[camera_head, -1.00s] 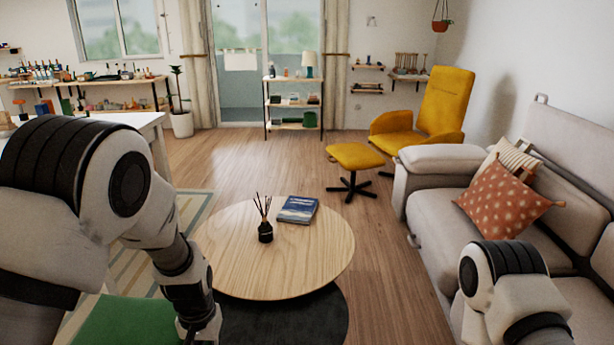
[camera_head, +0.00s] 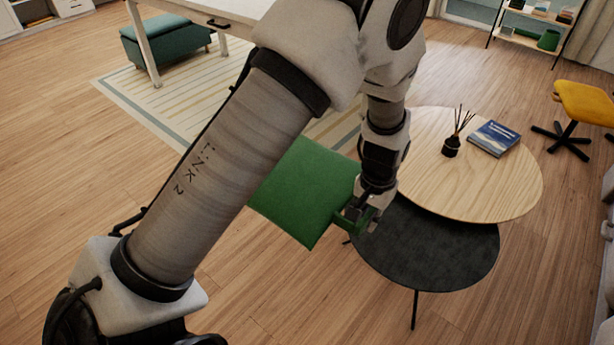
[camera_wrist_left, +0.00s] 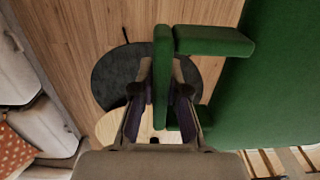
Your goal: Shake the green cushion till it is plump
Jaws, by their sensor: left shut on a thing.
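The green cushion (camera_head: 308,190) hangs tilted in the air beside the round tables, with its left part hidden behind my left arm. My left gripper (camera_head: 358,216) is at its right corner, shut on a green strap-like loop of the cushion. In the left wrist view, the fingers of the gripper (camera_wrist_left: 162,88) close around the green loop, and the cushion's body (camera_wrist_left: 285,85) fills the right side. My right gripper is not in view.
A round wooden table (camera_head: 490,180) carries a reed diffuser (camera_head: 452,147) and a blue book (camera_head: 494,138). A lower dark round table (camera_head: 440,255) stands beside the cushion. Wooden floor (camera_head: 60,200) is clear at left.

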